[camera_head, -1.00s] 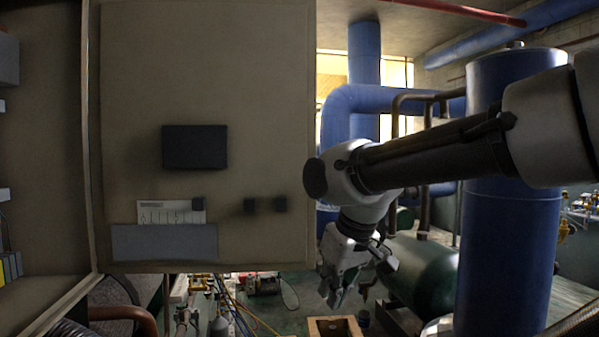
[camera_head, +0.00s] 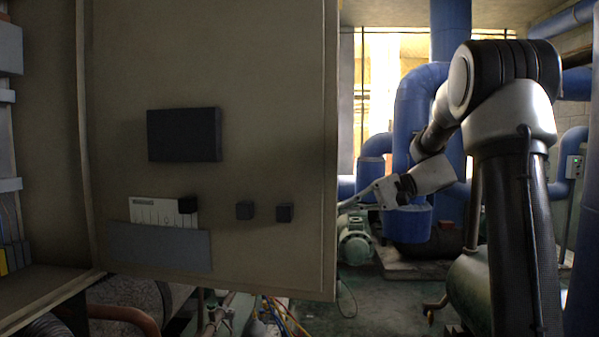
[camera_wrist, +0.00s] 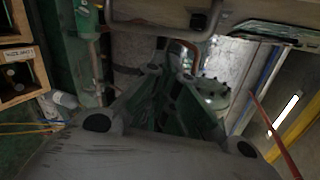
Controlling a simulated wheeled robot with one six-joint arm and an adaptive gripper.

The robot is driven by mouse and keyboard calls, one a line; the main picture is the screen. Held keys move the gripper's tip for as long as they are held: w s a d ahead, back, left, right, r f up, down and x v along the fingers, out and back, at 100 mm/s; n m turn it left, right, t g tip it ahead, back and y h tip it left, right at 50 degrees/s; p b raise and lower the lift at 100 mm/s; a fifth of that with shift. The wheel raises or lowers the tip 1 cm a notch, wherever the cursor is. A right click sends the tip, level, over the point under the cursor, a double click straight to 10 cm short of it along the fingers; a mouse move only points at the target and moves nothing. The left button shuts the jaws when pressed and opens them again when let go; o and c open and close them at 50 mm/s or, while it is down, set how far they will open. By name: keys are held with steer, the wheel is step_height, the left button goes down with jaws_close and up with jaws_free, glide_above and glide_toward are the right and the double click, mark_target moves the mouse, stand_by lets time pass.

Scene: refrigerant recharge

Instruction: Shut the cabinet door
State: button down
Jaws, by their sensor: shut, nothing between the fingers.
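The cabinet door (camera_head: 265,65) is a beige panel standing wide open, with its inner face in view. It carries a dark box, small dark blocks and a grey pocket. The open cabinet (camera_head: 45,130) is at the left edge, beside the door's hinge side. My gripper (camera_head: 343,208) is at the door's free right edge, pointing left. Its tips meet the edge in the picture; I cannot tell whether they touch it or pass behind it. In the wrist view my gripper (camera_wrist: 172,76) is shut with nothing visibly held.
Blue pipes (camera_head: 420,100) and a green pump (camera_head: 355,245) stand behind my arm, right of the door. Hoses and cables lie on the floor below the door. In the wrist view a wooden crate (camera_wrist: 14,52) is at the left and a red line crosses the right side.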

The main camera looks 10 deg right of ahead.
mark_target(298, 171)
step_height(298, 171, up, 9)
steer(key=w+a+n+y, duration=0.2)
steer(key=n+y, duration=0.1)
steer(key=y, duration=0.1)
steer(key=shift+s+a+r, duration=0.1)
steer(key=shift+s+a, duration=0.25)
steer(key=shift+a, duration=1.55)
steer(key=shift+s+a+r, duration=0.1)
steer(key=shift+s+a, duration=0.2)
steer(key=shift+a, duration=1.6)
steer(key=shift+s+a, duration=0.35)
steer(key=shift+a, duration=1.55)
